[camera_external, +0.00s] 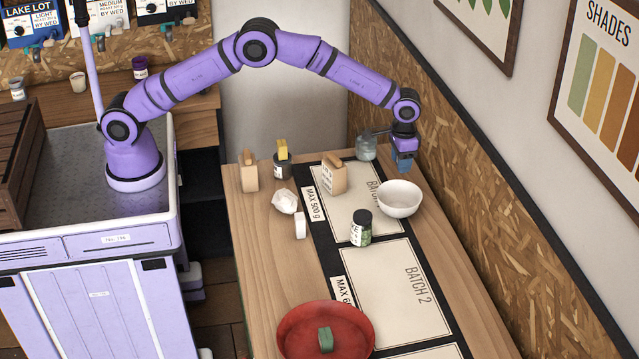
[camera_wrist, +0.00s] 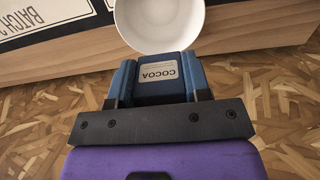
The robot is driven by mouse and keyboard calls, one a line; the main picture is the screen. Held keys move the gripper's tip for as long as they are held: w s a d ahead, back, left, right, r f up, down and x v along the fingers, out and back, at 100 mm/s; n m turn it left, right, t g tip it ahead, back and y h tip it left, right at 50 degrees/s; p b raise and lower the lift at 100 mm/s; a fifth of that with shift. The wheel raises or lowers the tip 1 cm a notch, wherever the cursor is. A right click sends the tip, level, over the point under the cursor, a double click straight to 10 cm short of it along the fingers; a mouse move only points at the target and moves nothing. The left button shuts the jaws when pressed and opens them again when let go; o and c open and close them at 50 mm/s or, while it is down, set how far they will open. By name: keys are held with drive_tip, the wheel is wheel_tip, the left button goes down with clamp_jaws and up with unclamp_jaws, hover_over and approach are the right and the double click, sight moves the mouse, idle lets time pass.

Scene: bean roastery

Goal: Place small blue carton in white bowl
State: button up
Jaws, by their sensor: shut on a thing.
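The white bowl (camera_external: 399,199) stands on the table near its right edge, by the wall. It also shows at the top of the wrist view (camera_wrist: 160,22), just beyond my fingertips, and the part of it I see inside is empty. My gripper (camera_external: 404,166) is shut on the small blue carton (camera_wrist: 160,78), which has a label reading COCOA. In the external view the carton and gripper are up behind the bowl, above the table's far right part. The carton seems clear of the bowl, but their exact height difference cannot be told.
A green-filled jar (camera_external: 361,228) stands left of the bowl. A red bowl (camera_external: 300,339) holds a green block at the front. The chipboard wall (camera_external: 480,190) rises close on the right.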

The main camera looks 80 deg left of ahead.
approach(398, 191)
drive_tip(key=shift+s+d+f, duration=0.35)
drive_tip(key=shift+d+f, duration=0.55)
drive_tip(key=shift+f, duration=0.1)
drive_tip(key=shift+s+d+f, duration=0.35)
drive_tip(key=shift+d+f, duration=0.5)
drive_tip(key=shift+f, duration=0.1)
drive_tip(key=shift+s+d+f, duration=0.35)
drive_tip(key=shift+d+f, duration=0.55)
drive_tip(key=shift+f, duration=0.1)
drive_tip(key=o, duration=1)
drive_tip(key=shift+r, duration=0.15)
wheel_tip(398, 191, up, 7)
